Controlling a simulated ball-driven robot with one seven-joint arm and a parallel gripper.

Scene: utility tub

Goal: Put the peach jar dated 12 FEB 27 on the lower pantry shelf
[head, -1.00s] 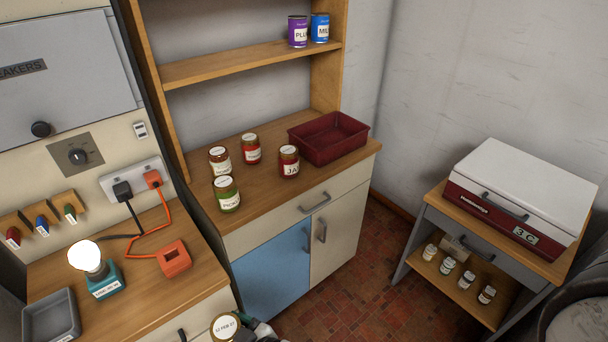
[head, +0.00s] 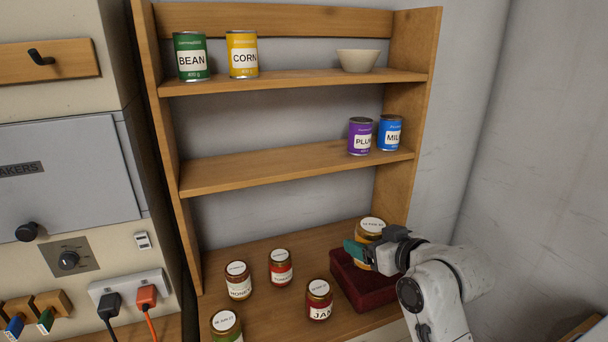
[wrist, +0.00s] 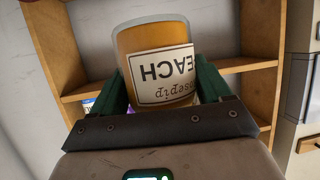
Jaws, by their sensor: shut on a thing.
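My gripper (head: 366,256) is shut on a peach jar (head: 371,230), amber with a pale dated lid whose small print is hard to read now. In the wrist view, the jar (wrist: 155,50) sits between the green fingers, its PEACH label upside down. In the head view, the jar looks upright and appears over the red tray, right of the other jars. The lower pantry shelf (head: 270,168) is above it and holds a purple PLUM can (head: 360,137) and a blue MILK can (head: 389,133) at its right end. Its left and middle are bare.
The upper shelf (head: 300,82) holds BEAN (head: 191,56) and CORN (head: 242,54) cans and a bowl (head: 358,61). Several jars, including HONEY (head: 238,281) and JAM (head: 319,300), stand on the counter beside the red tray (head: 365,290). The hutch's right side panel (head: 412,110) is near my arm.

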